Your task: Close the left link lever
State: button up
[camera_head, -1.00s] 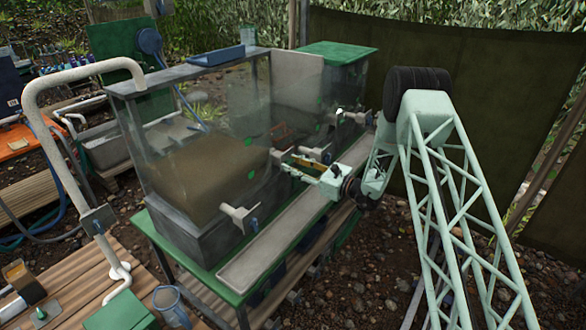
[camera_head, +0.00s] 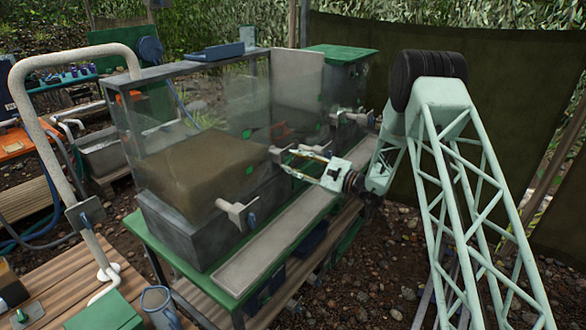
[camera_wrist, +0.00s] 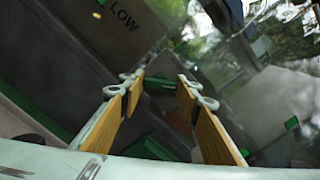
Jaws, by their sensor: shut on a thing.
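My gripper (camera_head: 301,160) reaches in from the right to the front wall of the glass tank (camera_head: 215,138), beside a grey bracket (camera_head: 276,153). In the wrist view, its two fingers with yellow-brown pads (camera_wrist: 162,88) stand apart and close at the tips on a small dark green part (camera_wrist: 158,84). This part looks like a lever, but I cannot tell if it is the left link lever. Its far end is hidden. Another pale bracket with a blue handle (camera_head: 252,219) is on the tank's front, lower left of my gripper.
A long pale trough (camera_head: 270,245) runs along the green bench edge below my gripper. A bent white pipe (camera_head: 40,130) stands at the left. In the wrist view, a dark panel is marked LOW (camera_wrist: 124,17). Gravel ground (camera_head: 400,255) lies open in front.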

jog(key=shift+f+n+b, duration=0.1)
jog(key=shift+n+b, duration=2.5)
jog(key=shift+b, duration=0.3)
jog(key=shift+n+b, duration=0.5)
jog(key=shift+n, duration=1.9)
jog(key=o, duration=0.8)
jog(key=shift+o, duration=0.2)
jog(key=shift+d, duration=0.1)
jog(key=v, duration=1.2)
